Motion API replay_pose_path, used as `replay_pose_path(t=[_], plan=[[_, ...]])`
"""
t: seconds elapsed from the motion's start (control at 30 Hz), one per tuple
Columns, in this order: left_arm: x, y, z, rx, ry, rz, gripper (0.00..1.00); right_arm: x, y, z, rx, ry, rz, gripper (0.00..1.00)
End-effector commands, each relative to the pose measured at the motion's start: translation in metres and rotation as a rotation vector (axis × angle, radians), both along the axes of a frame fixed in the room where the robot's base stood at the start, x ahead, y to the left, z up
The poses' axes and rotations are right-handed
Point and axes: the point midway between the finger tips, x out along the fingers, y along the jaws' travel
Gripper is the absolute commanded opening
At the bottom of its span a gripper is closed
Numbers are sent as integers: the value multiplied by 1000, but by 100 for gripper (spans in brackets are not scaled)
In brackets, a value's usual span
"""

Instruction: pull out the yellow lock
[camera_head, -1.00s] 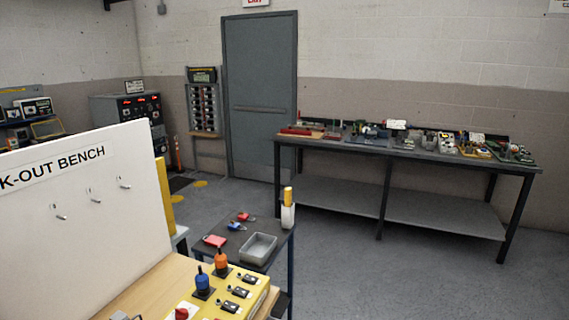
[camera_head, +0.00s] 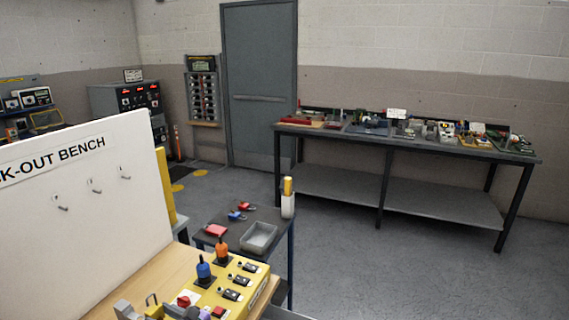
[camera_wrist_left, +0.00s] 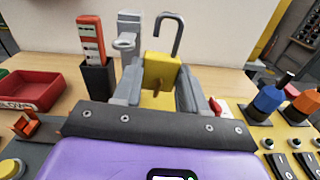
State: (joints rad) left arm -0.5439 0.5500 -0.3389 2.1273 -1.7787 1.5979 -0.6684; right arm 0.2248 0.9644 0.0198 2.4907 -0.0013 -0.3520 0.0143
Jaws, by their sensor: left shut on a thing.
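The yellow lock (camera_wrist_left: 160,70) is upright between the fingers of my left gripper (camera_wrist_left: 160,98) in the left wrist view. Its grey hooked shackle (camera_wrist_left: 170,28) stands up above the body, with one end hanging free. A small brown piece shows on the lock's near face. My left gripper is shut on the lock. In the head view the gripper (camera_head: 152,312) and lock (camera_head: 153,310) show only at the bottom edge, over the bench. What lies under the lock is hidden. My right gripper is not in view.
A yellow panel (camera_head: 245,286) with blue and orange knobs stands right of the gripper. The white lock-out board (camera_head: 85,220) rises behind. A red tray (camera_wrist_left: 35,90) and a red-and-black holder (camera_wrist_left: 93,60) are left. A side table (camera_head: 213,225) holds red and blue locks.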

Motion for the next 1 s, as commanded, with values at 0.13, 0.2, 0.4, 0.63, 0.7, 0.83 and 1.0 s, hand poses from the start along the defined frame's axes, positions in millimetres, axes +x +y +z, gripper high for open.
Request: replay_pose_path(t=[0.13, 0.2, 0.4, 0.63, 0.7, 0.83, 1.0], plan=[[5, -2, 0, 1, 0, 0, 3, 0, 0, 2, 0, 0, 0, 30], [7, -3, 0, 1, 0, 0, 3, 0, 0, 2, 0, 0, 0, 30], [8, -3, -1, 0, 0, 0, 3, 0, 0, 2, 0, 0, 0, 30], [7, -6, 0, 0, 0, -1, 3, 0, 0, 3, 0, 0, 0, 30], [5, -11, 0, 0, 0, -2, 3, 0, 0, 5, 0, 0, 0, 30], [1, -21, 1, 0, -1, -2, 3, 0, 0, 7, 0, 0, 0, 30], [-5, -33, 1, 1, 0, -2, 3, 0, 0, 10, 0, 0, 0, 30]])
